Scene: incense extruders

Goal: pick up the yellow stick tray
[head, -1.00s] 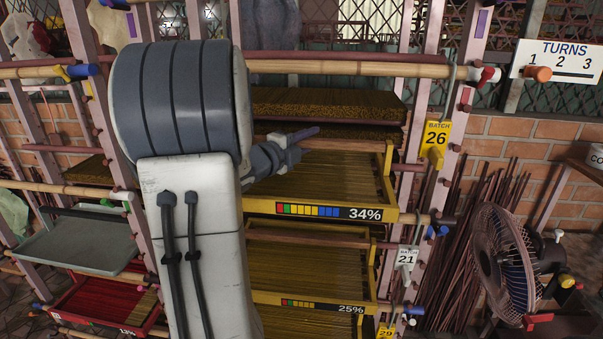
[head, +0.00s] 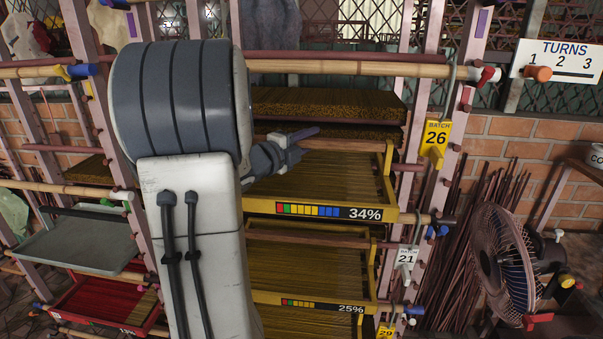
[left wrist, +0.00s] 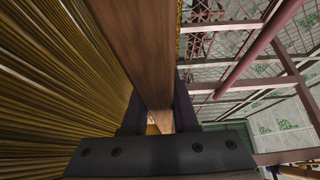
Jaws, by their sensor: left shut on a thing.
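The yellow stick tray (head: 391,188) with a 34% label sits on the middle level of the rack and holds long thin sticks. A similar tray (head: 372,296) marked 25% is below it. My left gripper (head: 300,139) is at the far side of the 34% tray, its arm covering the tray's left part. In the left wrist view its two fingers (left wrist: 160,118) are closed on either side of a brown wooden rim (left wrist: 140,45), with yellow sticks to the left. The fingertips are partly hidden by the rim. My right gripper is out of view.
Bamboo rails (head: 420,70) and pink posts frame the rack. A yellow batch 26 tag (head: 436,137) hangs right of the tray. A fan (head: 500,262) stands at the right. A grey tray (head: 80,245) and a red tray (head: 100,300) are at left.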

